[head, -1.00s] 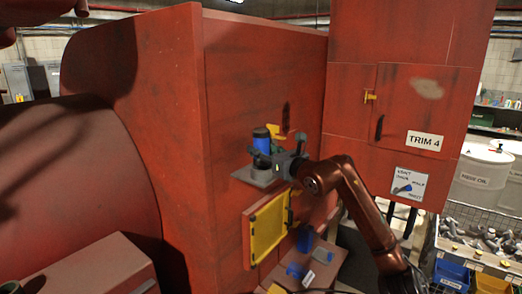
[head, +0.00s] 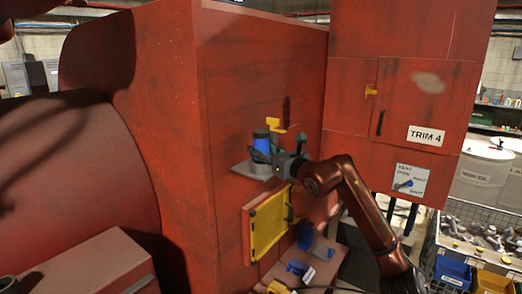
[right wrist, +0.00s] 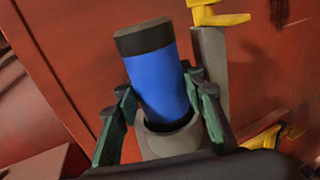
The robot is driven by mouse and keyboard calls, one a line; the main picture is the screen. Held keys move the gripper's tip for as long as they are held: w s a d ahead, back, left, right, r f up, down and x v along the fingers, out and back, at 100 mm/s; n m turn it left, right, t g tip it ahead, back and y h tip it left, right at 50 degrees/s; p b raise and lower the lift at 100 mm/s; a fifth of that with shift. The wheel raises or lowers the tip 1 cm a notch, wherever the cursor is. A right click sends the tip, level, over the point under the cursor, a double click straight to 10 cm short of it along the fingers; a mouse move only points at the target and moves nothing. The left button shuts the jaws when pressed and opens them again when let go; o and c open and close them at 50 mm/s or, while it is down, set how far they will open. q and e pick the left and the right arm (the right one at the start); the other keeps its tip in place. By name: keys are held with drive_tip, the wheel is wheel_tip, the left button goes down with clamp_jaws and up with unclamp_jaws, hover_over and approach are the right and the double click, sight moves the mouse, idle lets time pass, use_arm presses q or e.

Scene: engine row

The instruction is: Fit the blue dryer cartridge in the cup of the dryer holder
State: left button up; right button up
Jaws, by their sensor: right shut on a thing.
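The blue dryer cartridge (head: 262,143) with a black cap stands nearly upright over the small grey shelf of the dryer holder (head: 243,170) on the red housing. My right gripper (head: 268,155) is shut on it. In the right wrist view, the green fingers (right wrist: 162,92) lie on both sides of the blue body (right wrist: 160,85). The cartridge's lower end is within the rim of the grey cup (right wrist: 172,143) and leans a little in the picture. How deep it sits is hidden. My left gripper is not in view.
A yellow lever (head: 273,123) on a grey post stands right behind the cartridge. A yellow-framed panel (head: 267,228) is below the shelf. Blue parts (head: 298,267) lie lower down. A red cabinet marked TRIM 4 (head: 426,135) stands to the right.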

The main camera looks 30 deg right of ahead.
drive_tip(key=shift+f+b, duration=0.95)
drive_tip(key=shift+f, duration=0.15)
drive_tip(key=o, duration=1.4)
drive_tip(key=s, duration=1.2)
drive_tip(key=shift+d, duration=0.4)
